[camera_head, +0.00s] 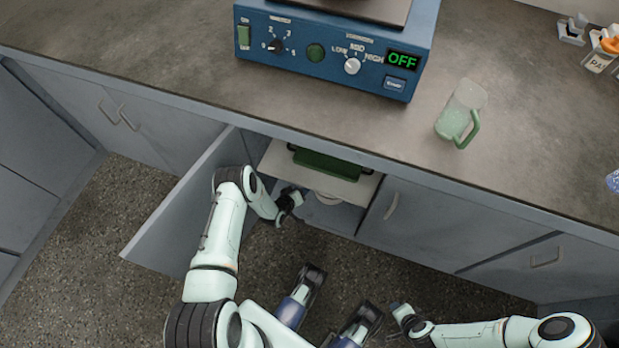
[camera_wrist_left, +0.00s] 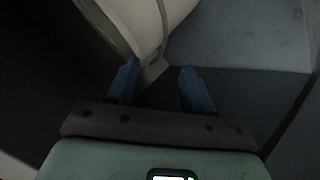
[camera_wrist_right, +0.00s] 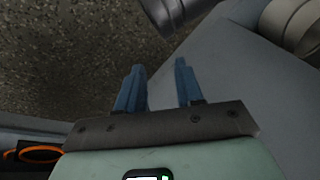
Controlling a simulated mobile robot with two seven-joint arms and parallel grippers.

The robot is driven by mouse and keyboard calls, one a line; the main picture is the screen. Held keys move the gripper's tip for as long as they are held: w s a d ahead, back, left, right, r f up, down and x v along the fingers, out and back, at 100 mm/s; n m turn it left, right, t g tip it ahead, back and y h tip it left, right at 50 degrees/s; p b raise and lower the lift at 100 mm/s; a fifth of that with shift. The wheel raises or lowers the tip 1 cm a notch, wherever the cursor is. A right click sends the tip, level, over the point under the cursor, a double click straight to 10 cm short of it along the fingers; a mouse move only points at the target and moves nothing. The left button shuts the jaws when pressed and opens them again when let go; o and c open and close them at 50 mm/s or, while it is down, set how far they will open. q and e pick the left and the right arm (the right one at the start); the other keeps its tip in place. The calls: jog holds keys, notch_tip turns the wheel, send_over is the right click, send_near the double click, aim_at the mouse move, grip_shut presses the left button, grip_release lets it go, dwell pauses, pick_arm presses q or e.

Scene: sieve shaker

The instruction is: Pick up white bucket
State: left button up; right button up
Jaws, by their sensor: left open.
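The white bucket (camera_head: 328,199) is partly visible inside the open cabinet, under a shelf. In the left wrist view its pale curved wall (camera_wrist_left: 128,22) is close in front of the fingers, and a narrow pale part of it reaches between the fingertips. My left gripper (camera_head: 292,201) is at the cabinet opening, just left of the bucket. It is open in the left wrist view (camera_wrist_left: 159,72), with its fingers on either side of that narrow part; contact cannot be told. My right gripper (camera_head: 397,308) is low at the right, away from the bucket, open and empty in its wrist view (camera_wrist_right: 160,70).
The cabinet door (camera_head: 190,215) stands open left of my left arm. A shelf (camera_head: 285,163) with a green item (camera_head: 328,164) is above the bucket. A blue sieve shaker (camera_head: 335,50) reading OFF and a green-handled jug (camera_head: 460,112) stand on the counter.

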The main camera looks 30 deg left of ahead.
pick_arm(q)
jog(key=w+f+b, duration=0.1)
jog(key=w+b, duration=0.1)
jog(key=w, duration=0.6)
jog(key=shift+a+f+b, duration=0.3)
jog(key=shift+a+b, duration=0.05)
jog(key=shift+b, duration=0.05)
pick_arm(e)
jog(key=s+d+f+g, duration=0.1)
jog(key=s+f, duration=0.3)
jog(key=f, duration=0.1)
jog(key=shift+d+f+g, duration=0.15)
jog(key=shift+f+g, duration=0.05)
jog(key=shift+g, duration=0.1)
jog(key=shift+s, duration=0.1)
